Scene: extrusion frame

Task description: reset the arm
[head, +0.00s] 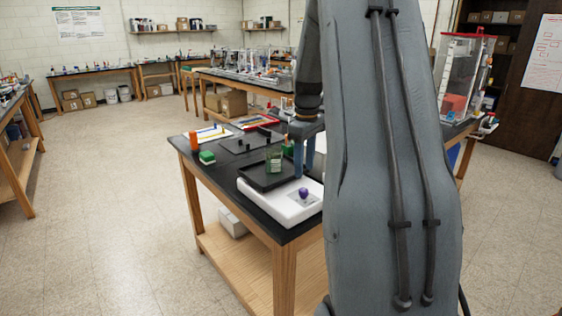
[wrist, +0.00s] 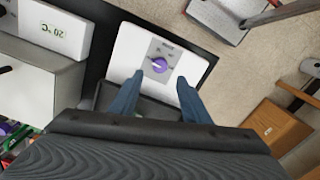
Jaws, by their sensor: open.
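My gripper (head: 304,155) is open and empty, pointing down above the workbench near the white device with the purple knob. In the wrist view my two blue fingers (wrist: 157,98) are spread apart, with the white device (wrist: 190,62) beyond their tips. The purple knob (wrist: 159,65) shows between and past the fingers. In the head view the white device (head: 262,205) sits at the near corner of the bench, with its purple knob (head: 303,193) on top. My own arm hides the right part of this bench.
A black tray (head: 252,183) holding a green-labelled jar (head: 274,161) lies beside the device. A green-and-white block (head: 207,158) and an orange cylinder (head: 193,140) stand at the bench's left edge. A white box reading 20 °C (wrist: 56,27) shows in the wrist view. The floor at left is clear.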

